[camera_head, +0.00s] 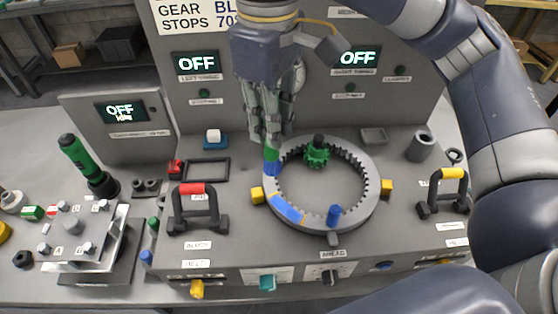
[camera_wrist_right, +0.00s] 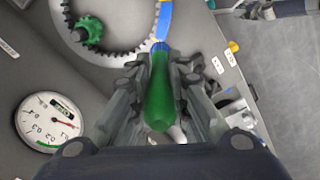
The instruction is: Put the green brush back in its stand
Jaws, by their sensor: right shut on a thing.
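My right gripper (camera_head: 272,143) points down over the left rim of the toothed ring and is shut on the green brush. The brush's green handle (camera_wrist_right: 159,90) lies between the fingers in the right wrist view. In the head view its green lower part (camera_head: 271,155) and blue tip (camera_head: 272,169) show below the fingers, at the ring's upper left edge. I cannot tell whether the tip touches the ring. I cannot tell for sure which thing is the brush's stand; an open grey cup (camera_head: 420,146) stands at the panel's right. My left gripper is not in view.
The grey ring (camera_head: 366,208) has a blue stripe (camera_head: 287,209) and a small green gear (camera_head: 316,154) inside. Red-topped (camera_head: 192,189) and yellow-topped (camera_head: 453,174) handles rise beside it. A green-handled tool (camera_head: 75,151) stands in a black base at left. Display panels (camera_head: 290,95) rise behind.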

